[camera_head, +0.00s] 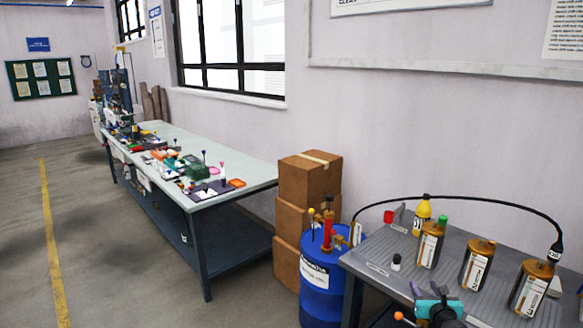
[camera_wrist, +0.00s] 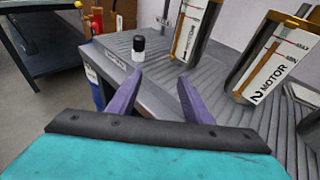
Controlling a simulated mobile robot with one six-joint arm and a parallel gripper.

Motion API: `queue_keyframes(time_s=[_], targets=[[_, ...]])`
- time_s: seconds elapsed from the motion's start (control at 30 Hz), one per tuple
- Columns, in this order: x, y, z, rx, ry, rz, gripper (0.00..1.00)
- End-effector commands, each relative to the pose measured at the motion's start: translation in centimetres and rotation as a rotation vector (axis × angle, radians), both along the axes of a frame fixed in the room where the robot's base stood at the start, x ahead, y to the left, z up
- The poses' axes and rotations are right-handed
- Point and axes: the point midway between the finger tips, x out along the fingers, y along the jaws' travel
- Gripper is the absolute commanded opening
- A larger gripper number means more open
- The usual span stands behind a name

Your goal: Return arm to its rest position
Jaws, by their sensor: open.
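My gripper (camera_wrist: 158,92) shows in the wrist view with its two purple fingers apart and nothing between them. In the head view my gripper (camera_head: 434,292) is at the bottom right, over the near part of the grey ribbed bench (camera_head: 385,262). A small white cap with a black top (camera_wrist: 138,47) stands on the bench beyond the fingertips, apart from them; it also shows in the head view (camera_head: 396,262). The fingers touch no object that I can see. Most of my arm is out of view.
Several amber canisters (camera_head: 476,264) stand along the bench, with a black hose (camera_head: 480,203) arching above them. A blue drum (camera_head: 322,290) and stacked cardboard boxes (camera_head: 310,180) stand left of the bench. A long worktable (camera_head: 240,178) runs further left. The floor beyond is clear.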

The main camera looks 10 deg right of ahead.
Motion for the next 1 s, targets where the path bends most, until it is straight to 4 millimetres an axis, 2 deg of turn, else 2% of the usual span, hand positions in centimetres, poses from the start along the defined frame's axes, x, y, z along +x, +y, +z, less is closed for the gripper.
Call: queue_keyframes(time_s=[0.03,0.23,0.47,0.67,0.77,0.87,1.0], targets=[[0.7,2.2,-1.6,-0.005,0.027,0.042,0.46],[1.9,10.3,-7.4,-0.069,0.141,0.217,0.46],[1.3,19.6,-14.2,-0.183,0.273,0.452,0.46],[-1.1,27.3,-20.1,-0.312,0.383,0.689,0.46],[-3.1,30.9,-23.0,-0.384,0.435,0.819,0.46],[-5.4,34.2,-25.9,-0.464,0.483,0.960,0.46],[-9.5,38.3,-29.8,-0.586,0.544,1.177,0.46]])
